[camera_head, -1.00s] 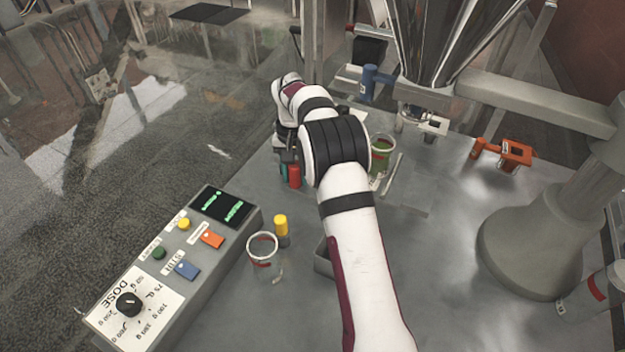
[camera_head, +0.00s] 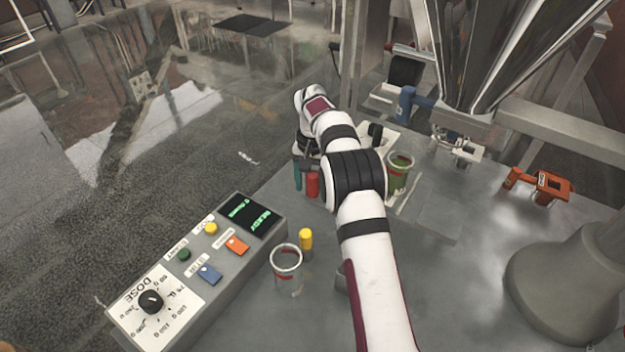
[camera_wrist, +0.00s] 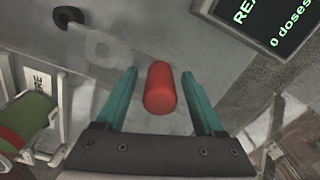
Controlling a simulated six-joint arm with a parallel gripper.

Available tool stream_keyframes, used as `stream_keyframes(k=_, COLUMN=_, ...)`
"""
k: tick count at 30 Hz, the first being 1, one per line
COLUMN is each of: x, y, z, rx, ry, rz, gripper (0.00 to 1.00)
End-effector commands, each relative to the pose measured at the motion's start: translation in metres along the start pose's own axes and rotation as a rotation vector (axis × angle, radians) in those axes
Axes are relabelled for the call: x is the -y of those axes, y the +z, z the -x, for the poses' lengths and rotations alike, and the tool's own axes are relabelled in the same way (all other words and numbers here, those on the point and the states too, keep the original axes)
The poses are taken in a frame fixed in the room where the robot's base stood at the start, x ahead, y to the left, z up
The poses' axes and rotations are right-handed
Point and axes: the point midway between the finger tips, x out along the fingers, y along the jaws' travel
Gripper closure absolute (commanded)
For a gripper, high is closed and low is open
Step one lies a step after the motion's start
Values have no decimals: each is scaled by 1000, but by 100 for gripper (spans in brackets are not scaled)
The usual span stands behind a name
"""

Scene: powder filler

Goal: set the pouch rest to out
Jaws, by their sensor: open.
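My gripper (camera_wrist: 161,112) is open, with teal fingers on either side of a red cylinder (camera_wrist: 160,88) in the wrist view. In the head view the red cylinder (camera_head: 312,184) stands beside a teal finger, and my arm hides most of the gripper. No readable label shows which part is the pouch rest. An orange bracket (camera_head: 552,187) with an unreadable label sticks out at the right. A pale bracket (camera_head: 466,153) sits below the steel hopper (camera_head: 470,60); a blue fitting (camera_head: 407,103) is left of it.
The control box (camera_head: 205,270) with dose dial, switches and lit display stands at left. A clear cup (camera_head: 286,262) and a yellow-topped cylinder (camera_head: 306,238) are beside it. A jar with green contents (camera_head: 398,172) stands close right of my arm. The grey column base (camera_head: 565,285) fills the right.

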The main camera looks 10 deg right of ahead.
Motion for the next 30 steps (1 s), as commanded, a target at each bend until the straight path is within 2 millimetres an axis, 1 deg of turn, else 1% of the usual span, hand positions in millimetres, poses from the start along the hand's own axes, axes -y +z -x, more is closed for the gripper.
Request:
stream_keyframes(k=2, x=0, y=0, z=6, rx=-1, ry=-1, rz=-1, gripper=30)
stream_keyframes(k=5, x=0, y=-1, z=24, rx=-4, ry=-2, rz=0, gripper=30)
stream_keyframes(k=12, x=0, y=-1, z=85, rx=-5, ry=-2, rz=0, gripper=30)
stream_keyframes(k=16, x=0, y=-1, z=108, rx=-4, ry=-1, rz=0, gripper=30)
stream_keyframes(k=20, x=0, y=0, z=118, rx=-2, ry=0, rz=0, gripper=30)
stream_keyframes(k=27, x=0, y=0, z=120, rx=0, ry=-1, rz=0, gripper=30)
stream_keyframes(k=29, x=-1, y=1, z=117, rx=12, ry=-5, rz=-2, gripper=40)
stream_keyframes(k=30, x=-5, y=6, z=108, rx=54, ry=-20, rz=-8, gripper=48)
